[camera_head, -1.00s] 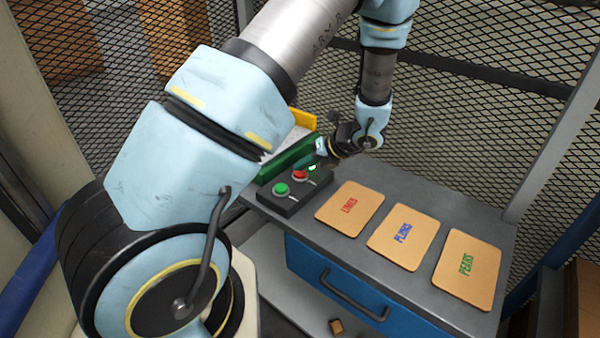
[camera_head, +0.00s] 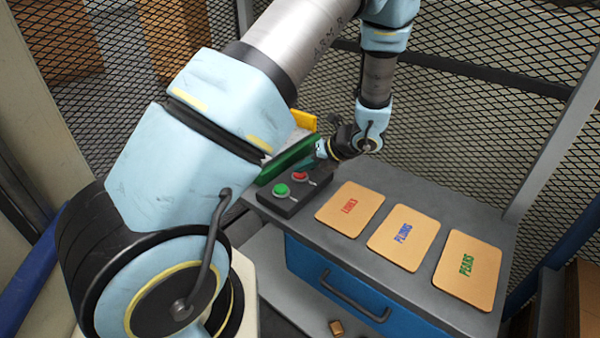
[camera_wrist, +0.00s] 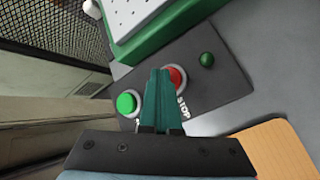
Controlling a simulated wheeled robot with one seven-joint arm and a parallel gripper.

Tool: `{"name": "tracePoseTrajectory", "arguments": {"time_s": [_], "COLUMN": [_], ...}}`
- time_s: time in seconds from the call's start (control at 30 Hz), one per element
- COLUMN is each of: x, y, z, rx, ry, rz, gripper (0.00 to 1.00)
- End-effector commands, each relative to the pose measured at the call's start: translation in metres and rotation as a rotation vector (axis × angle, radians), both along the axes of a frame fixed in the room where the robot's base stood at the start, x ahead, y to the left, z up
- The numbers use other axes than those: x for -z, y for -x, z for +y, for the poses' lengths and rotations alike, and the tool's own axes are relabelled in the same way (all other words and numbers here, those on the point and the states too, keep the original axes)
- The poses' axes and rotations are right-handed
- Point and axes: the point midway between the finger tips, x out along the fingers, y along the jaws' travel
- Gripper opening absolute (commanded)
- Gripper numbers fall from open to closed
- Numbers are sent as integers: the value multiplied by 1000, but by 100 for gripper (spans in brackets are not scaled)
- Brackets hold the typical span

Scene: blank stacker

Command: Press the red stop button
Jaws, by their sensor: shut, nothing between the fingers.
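The red stop button (camera_head: 300,176) sits on a dark control box (camera_head: 292,203) at the left end of the grey bench top. In the wrist view the red button (camera_wrist: 178,77) shows beside the word STOP, its left part hidden behind my fingers. My gripper (camera_head: 311,165) is shut and empty, with its teal fingers at the button. In the wrist view my gripper's fingertips (camera_wrist: 160,72) overlap the button's left edge; I cannot tell whether they touch it. A green button (camera_head: 281,189) is on the near side of the box. A dark green lamp (camera_wrist: 207,59) looks unlit.
Mesh fencing (camera_head: 450,120) encloses the bench. A blue drawer (camera_head: 345,285) is below.

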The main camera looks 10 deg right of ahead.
Motion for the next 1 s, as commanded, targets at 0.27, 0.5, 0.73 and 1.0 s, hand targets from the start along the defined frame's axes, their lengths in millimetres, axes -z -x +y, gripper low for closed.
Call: {"name": "tracePoseTrajectory", "arguments": {"time_s": [0.27,0.5,0.73,1.0], "x": [-16,-16,-20,-46], "y": [0,0,0,0], "z": [0,0,0,0], "rx": [-1,0,0,0], "ry": [0,0,0,0], "rz": [1,0,0,0], "gripper": [0,0,0,0]}}
